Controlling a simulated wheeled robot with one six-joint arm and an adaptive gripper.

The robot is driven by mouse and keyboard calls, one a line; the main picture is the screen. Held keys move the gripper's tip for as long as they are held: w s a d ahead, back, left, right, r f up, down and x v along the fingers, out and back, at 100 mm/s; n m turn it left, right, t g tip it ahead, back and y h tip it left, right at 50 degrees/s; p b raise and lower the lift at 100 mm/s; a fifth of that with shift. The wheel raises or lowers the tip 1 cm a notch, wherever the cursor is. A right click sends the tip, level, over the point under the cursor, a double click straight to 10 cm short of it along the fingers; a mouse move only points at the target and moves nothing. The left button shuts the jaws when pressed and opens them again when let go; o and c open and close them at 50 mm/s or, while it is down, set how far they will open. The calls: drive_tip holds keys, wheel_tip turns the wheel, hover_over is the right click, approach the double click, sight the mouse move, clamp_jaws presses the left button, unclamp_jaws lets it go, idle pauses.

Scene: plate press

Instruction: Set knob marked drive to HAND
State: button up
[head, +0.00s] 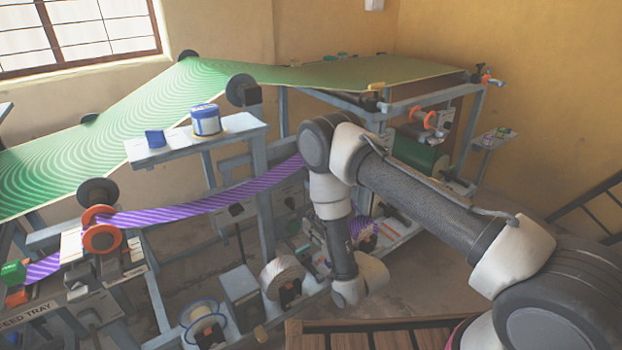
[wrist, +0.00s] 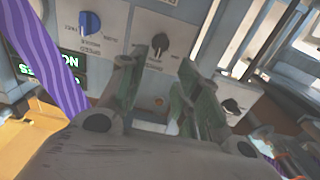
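In the wrist view my gripper (wrist: 160,72) is open, its two green-grey fingers apart with nothing between the tips. A black knob (wrist: 160,43) on a pale panel shows just beyond and between the fingertips. It appears clear of both fingers. A blue knob (wrist: 90,22) is on the panel to the upper left. Another black knob (wrist: 232,107) is at the right, past the right finger. The small tilted labels are too blurred to tell which knob is marked drive or where HAND lies. In the head view my gripper cannot be made out beyond my wrist.
A purple striped web (wrist: 45,55) runs close to my left finger, beside a dark sign with green lettering (wrist: 55,68). In the head view the purple web (head: 200,205) crosses the press frame. A wooden slatted surface (head: 380,335) lies below my arm.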

drive_tip(key=s+d+f+g+h, duration=0.3)
drive_tip(key=s+f+g, duration=0.15)
drive_tip(key=f, duration=0.25)
drive_tip(key=s+d+f+g+h, duration=0.4)
drive_tip(key=f+g, duration=0.2)
drive_tip(key=f, duration=0.2)
drive_tip(key=s+d+r+m+h, duration=0.1)
drive_tip(key=s+d+r, duration=0.6)
drive_tip(key=r, duration=1.1)
drive_tip(key=s+d+r+m+h, duration=0.1)
drive_tip(key=s+d+r+m, duration=0.2)
drive_tip(key=r, duration=1.5)
drive_tip(key=s+d+r+m+h, duration=0.1)
drive_tip(key=s+d+r+m, duration=0.1)
drive_tip(key=s+d+r, duration=1)
drive_tip(key=d+r, duration=0.4)
drive_tip(key=r, duration=0.3)
drive_tip(key=shift+m, duration=0.4)
